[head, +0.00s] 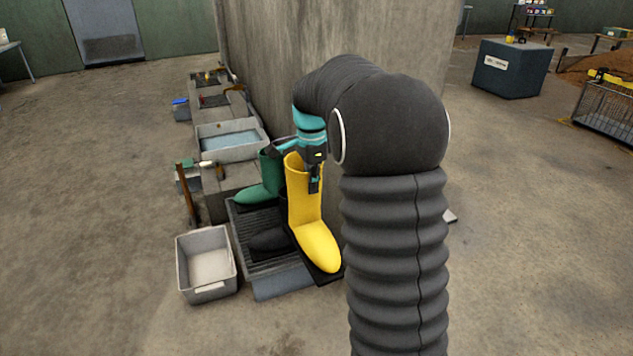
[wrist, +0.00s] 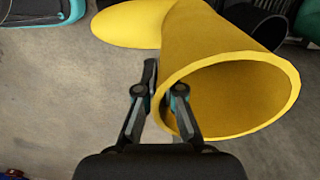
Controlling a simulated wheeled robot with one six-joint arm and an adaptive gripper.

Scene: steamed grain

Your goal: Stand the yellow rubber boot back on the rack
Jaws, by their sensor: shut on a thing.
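The yellow rubber boot (head: 306,205) is upright in the head view, its toe toward the lower right. It stands over the right part of the dark ribbed rack (head: 268,246); I cannot tell whether its sole touches the rack. My gripper (head: 315,184) is at the boot's upper shaft. In the wrist view my gripper (wrist: 162,98) is shut on the shaft wall near the open top, one finger outside and one inside the yellow boot (wrist: 200,50). A green boot (head: 262,180) stands on the rack to the left and behind.
A grey bin (head: 207,262) stands on the floor left of the rack. A stone trough with water (head: 229,139) and several tools line the wall behind. A concrete wall (head: 270,70) rises close behind the arm. The floor at the left is clear.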

